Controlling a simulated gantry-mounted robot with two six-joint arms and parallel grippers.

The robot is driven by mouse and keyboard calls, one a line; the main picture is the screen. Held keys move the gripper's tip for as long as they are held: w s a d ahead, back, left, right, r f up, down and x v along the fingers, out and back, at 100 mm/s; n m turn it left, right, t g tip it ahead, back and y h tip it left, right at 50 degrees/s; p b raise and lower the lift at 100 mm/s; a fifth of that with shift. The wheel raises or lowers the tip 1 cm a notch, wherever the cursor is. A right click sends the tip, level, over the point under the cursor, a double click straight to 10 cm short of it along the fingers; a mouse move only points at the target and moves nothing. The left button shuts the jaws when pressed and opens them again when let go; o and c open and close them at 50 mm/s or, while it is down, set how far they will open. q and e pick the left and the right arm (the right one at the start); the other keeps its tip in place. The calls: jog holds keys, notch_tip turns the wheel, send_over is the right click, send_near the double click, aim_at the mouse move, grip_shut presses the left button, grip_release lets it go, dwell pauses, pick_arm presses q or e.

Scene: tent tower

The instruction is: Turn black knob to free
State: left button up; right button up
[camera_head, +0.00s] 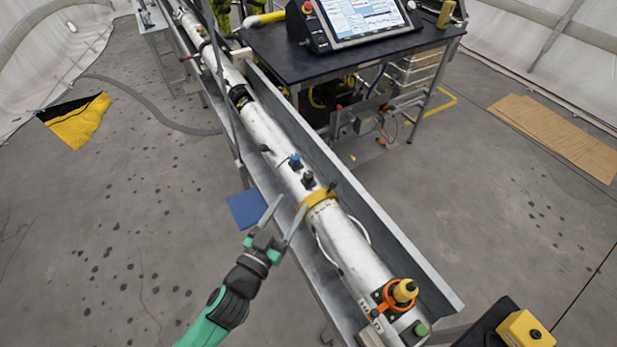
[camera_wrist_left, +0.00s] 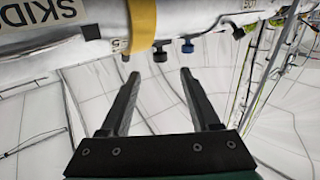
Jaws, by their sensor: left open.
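The black knob (camera_head: 308,180) sits on the side of a long white tube (camera_head: 268,130), just above a yellow band (camera_head: 318,198). A blue knob (camera_head: 295,161) is beside it, farther up the tube. My left gripper (camera_head: 292,204) is open and empty, close to the tube below the black knob, touching nothing that I can make out. In the left wrist view the black knob (camera_wrist_left: 160,53) is beyond the gap between the open fingers (camera_wrist_left: 159,73), with the blue knob (camera_wrist_left: 187,46) to its right. Knob position markings are unreadable. My right gripper is out of view.
The tube lies in a grey metal trough (camera_head: 405,255) whose raised wall runs along its right side. An orange and yellow fitting (camera_head: 404,290) is at the near end. A dark bench (camera_head: 350,60) with a monitor (camera_head: 362,18) stands behind. The floor at left is mostly clear.

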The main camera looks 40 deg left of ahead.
aim_at(306, 180)
pick_arm(q)
jog(key=x, duration=1)
jog(key=shift+w+a, duration=0.2)
grip_shut()
